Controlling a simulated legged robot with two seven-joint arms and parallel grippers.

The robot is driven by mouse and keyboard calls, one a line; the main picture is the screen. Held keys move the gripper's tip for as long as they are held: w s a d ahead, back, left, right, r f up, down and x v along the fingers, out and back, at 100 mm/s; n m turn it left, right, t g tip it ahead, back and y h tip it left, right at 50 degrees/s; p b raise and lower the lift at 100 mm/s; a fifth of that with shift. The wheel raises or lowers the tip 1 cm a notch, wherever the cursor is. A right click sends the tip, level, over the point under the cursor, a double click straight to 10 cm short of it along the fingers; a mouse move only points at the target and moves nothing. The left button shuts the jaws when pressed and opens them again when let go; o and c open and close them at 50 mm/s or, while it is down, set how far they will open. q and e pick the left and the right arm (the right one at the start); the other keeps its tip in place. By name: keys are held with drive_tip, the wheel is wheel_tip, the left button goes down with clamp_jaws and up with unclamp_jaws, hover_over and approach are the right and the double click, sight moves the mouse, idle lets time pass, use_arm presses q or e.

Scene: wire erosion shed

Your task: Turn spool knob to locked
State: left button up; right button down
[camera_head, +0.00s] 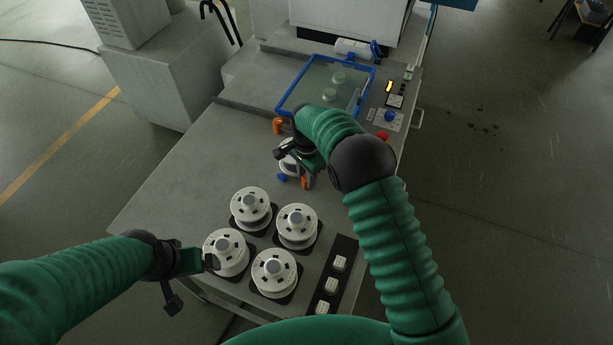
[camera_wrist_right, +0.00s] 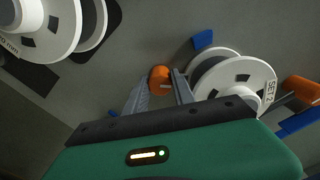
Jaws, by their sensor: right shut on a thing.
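The spool knob, a round orange knob (camera_wrist_right: 160,80) with a pale mark on its face, sits between the fingertips of my right gripper (camera_wrist_right: 162,86) in the right wrist view. That gripper is shut on it. In the head view the right gripper (camera_head: 305,178) is by the mounted white spool (camera_head: 287,163), partly covered by my arm. The same spool (camera_wrist_right: 232,84) shows just right of the fingers in the wrist view. A second orange knob (camera_wrist_right: 303,88) is beyond it. My left gripper (camera_head: 190,277) hangs near the white spools at front left; its jaw opening is unclear.
Several white spools (camera_head: 298,222) stand on dark pads at the front of the grey table (camera_head: 160,195). A dark strip (camera_head: 345,255) with small white blocks lies right of them. A blue-framed clear cover (camera_head: 300,86) and a control panel (camera_head: 388,120) are behind. The table's left side is clear.

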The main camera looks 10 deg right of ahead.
drive_tip(key=shift+w+r, duration=0.3)
drive_tip(key=c, duration=1.2)
unclamp_jaws()
drive_tip(key=shift+o, duration=0.7)
drive_tip(key=shift+s, duration=0.25)
drive_tip(key=shift+f, duration=0.2)
